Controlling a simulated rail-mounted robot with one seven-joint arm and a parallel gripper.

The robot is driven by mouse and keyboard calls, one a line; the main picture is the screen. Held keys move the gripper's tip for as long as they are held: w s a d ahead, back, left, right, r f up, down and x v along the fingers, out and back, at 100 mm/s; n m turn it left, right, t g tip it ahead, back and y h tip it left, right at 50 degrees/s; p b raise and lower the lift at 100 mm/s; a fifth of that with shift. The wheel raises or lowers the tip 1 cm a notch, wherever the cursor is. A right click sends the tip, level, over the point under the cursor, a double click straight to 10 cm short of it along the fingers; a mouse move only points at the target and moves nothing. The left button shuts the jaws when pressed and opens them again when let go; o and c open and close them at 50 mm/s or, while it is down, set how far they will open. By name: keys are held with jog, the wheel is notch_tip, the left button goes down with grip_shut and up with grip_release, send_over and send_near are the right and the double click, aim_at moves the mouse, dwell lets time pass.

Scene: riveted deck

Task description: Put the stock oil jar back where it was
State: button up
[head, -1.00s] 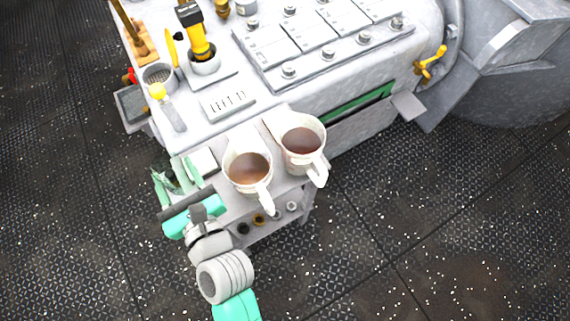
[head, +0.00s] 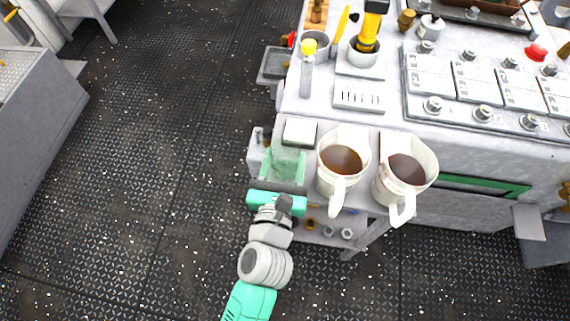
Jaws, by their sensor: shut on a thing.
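My gripper (head: 284,170), with green fingers, is at the left end of the low side shelf (head: 352,203). It is shut on a clear, greenish jar (head: 286,160), which looks like the stock oil jar. The fingers and the gripper's body hide much of the jar. I cannot tell whether its base touches anything. A flat white square (head: 300,131) is just beyond the gripper.
Two white handled jugs (head: 335,186) (head: 380,192) of brown liquid stand close to the right of my gripper. The grey bench (head: 318,101) behind holds a cup (head: 315,42), a yellow-black tool (head: 371,25) and a slotted plate (head: 359,97). Open floor (head: 160,180) is at left.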

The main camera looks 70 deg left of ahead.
jog(key=shift+f, duration=0.35)
jog(key=shift+f, duration=0.2)
jog(key=o, duration=1.1)
jog(key=shift+r, duration=0.25)
jog(key=b+v, duration=0.4)
jog(key=v, duration=0.8)
jog(key=shift+b, duration=0.3)
